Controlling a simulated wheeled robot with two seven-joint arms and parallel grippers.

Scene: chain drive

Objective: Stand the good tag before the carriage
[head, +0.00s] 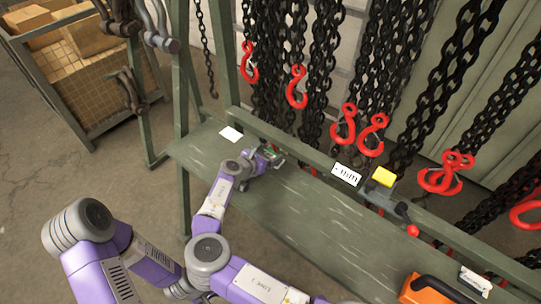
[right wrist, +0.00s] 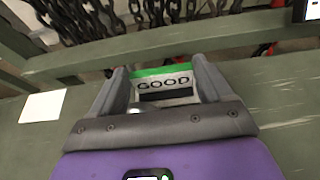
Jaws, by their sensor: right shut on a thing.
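The good tag (right wrist: 164,84) is a small plate with a green top band and the word GOOD in dark letters, facing the camera in the right wrist view. My right gripper (right wrist: 160,88) is shut on it, one finger at each side. In the head view my right gripper (head: 270,157) is low over the green bench, and a bit of the tag's green (head: 277,154) shows at its tip. The likely carriage (head: 383,189), a grey body with a yellow block and a red-knobbed lever, sits on the rail to the right, apart from the gripper. My left gripper is out of view.
A blank white card (head: 231,133) lies on the bench (head: 310,215) left of the gripper. A printed white label (head: 347,174) is on the rail. Black chains with red hooks (head: 297,87) hang behind. An orange tool (head: 427,290) lies at the lower right.

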